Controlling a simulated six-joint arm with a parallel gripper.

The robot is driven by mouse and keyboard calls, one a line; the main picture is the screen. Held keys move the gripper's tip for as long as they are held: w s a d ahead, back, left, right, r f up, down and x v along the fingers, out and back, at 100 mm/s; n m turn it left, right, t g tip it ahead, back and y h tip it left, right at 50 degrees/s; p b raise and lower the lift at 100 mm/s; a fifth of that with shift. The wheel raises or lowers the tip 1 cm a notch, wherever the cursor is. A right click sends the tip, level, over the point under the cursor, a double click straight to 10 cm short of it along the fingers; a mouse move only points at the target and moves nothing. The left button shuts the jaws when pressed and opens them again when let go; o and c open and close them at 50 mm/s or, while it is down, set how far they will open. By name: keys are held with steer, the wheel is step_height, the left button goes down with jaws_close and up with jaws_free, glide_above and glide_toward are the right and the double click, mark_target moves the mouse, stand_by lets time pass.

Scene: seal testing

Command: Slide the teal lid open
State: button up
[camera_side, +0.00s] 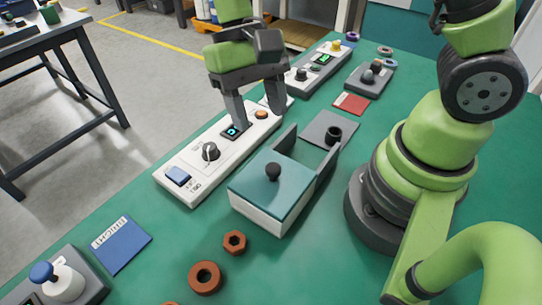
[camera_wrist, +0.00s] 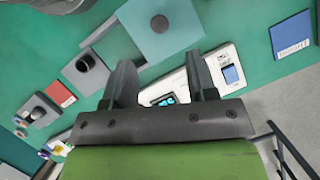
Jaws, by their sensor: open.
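The teal lid (camera_side: 262,190) lies on a white box with grey side rails and has a dark round knob (camera_side: 273,171) on top. The lid and its knob also show at the top of the wrist view (camera_wrist: 165,35). My gripper (camera_side: 258,117) is open and empty, with its fingers pointing down over the white control panel (camera_side: 193,160), behind the box. It is apart from the lid's knob. In the wrist view its two fingers (camera_wrist: 160,88) stand apart with the panel's small display between them. Whether the fingertips touch the panel I cannot tell.
The panel carries a dark knob, a blue button and an orange button. Brown rings (camera_side: 205,278) and a blue card (camera_side: 121,244) lie in front. My arm's base stands right of the box.

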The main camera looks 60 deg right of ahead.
mark_target(273, 166)
steer(key=x, duration=0.8)
steer(key=shift+s+f, duration=0.15)
steer(key=shift+f, duration=0.15)
jaws_close()
